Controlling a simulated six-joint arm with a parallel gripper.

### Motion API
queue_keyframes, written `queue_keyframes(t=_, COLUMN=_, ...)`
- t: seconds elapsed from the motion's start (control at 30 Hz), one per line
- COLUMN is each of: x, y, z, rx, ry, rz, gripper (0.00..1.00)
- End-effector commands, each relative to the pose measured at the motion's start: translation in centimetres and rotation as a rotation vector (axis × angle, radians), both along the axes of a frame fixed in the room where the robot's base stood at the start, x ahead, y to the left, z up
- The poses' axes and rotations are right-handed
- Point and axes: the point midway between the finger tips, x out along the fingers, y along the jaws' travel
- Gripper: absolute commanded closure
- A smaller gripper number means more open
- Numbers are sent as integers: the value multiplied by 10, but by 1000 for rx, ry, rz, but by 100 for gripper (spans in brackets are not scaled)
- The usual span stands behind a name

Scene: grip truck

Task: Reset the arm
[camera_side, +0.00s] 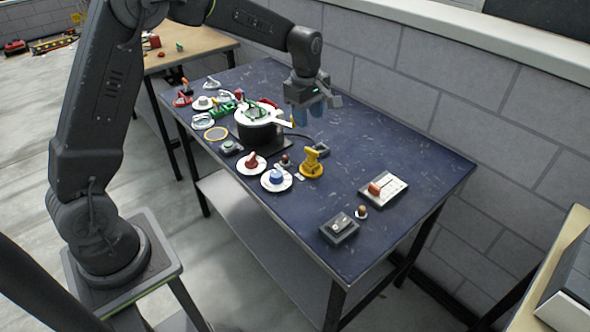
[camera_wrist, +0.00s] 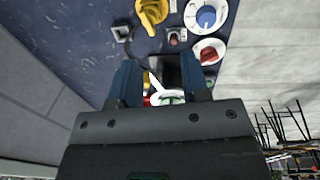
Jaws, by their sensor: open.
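My gripper (camera_side: 309,110) hangs above the far side of the dark blue table (camera_side: 408,155), beside the round black stand with a white top (camera_side: 258,131). Its two blue fingers are apart, with nothing held between them. In the wrist view my gripper (camera_wrist: 160,86) also shows its fingers spread, with the white and green top (camera_wrist: 170,97) partly visible between and below them. A gap shows between the fingers and the table top. The arm reaches across from its base at the left.
Several things stand on the table: a yellow handle (camera_side: 312,163), a blue knob (camera_side: 277,178), a red knob (camera_side: 252,162), a switch panel (camera_side: 383,190) and a grey box (camera_side: 339,227). A grey block wall (camera_side: 400,85) runs behind.

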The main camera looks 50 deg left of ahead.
Motion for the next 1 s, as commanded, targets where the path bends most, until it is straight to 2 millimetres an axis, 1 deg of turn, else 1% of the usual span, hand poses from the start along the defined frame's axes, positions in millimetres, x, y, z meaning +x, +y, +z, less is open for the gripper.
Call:
queue_keyframes(t=0.03, x=-15, y=-7, z=24, rx=12, ry=-31, rz=-92, gripper=57)
queue_keyframes(t=0.1, x=-36, y=-15, z=46, rx=31, ry=-62, rz=-224, gripper=57)
queue_keyframes(t=0.17, x=-56, y=-21, z=64, rx=51, ry=-89, rz=-335, gripper=57)
queue_keyframes(t=0.2, x=-69, y=-25, z=74, rx=64, ry=-105, rz=-410, gripper=57)
queue_keyframes(t=0.27, x=-89, y=-31, z=88, rx=88, ry=-131, rz=-523, gripper=57)
queue_keyframes(t=0.4, x=-140, y=-42, z=112, rx=154, ry=-187, rz=-780, gripper=57)
queue_keyframes(t=0.53, x=-187, y=-52, z=122, rx=228, ry=-234, rz=-1017, gripper=57)
queue_keyframes(t=0.6, x=-212, y=-56, z=123, rx=272, ry=-256, rz=-1141, gripper=57)
queue_keyframes(t=0.7, x=-243, y=-60, z=121, rx=336, ry=-282, rz=-1300, gripper=57)
queue_keyframes(t=0.83, x=-270, y=-64, z=114, rx=404, ry=-302, rz=-1453, gripper=57)
queue_keyframes(t=0.9, x=-279, y=-65, z=110, rx=427, ry=-307, rz=-1506, gripper=57)
queue_keyframes(t=1.0, x=-285, y=-65, z=107, rx=446, ry=-311, rz=-1548, gripper=57)
